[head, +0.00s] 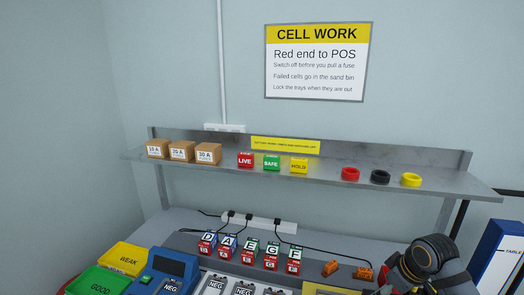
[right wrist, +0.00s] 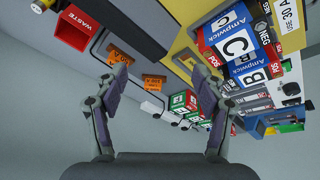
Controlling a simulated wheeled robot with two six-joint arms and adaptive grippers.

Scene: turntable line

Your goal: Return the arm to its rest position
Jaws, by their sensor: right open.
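My right gripper (right wrist: 158,72) shows in the right wrist view with its two fingers spread wide and nothing between them. It is apart from the bench items, which show beyond the fingertips. In the head view the dark links of my right arm (head: 432,258) stand at the lower right, over the bench's right end. The fingers cannot be made out there. My left arm and gripper are not in view.
Lettered cells (head: 248,250) stand in a row on the bench, below a shelf (head: 330,171) with boxes, signs and rings. Orange parts (head: 331,267) lie near my right arm.

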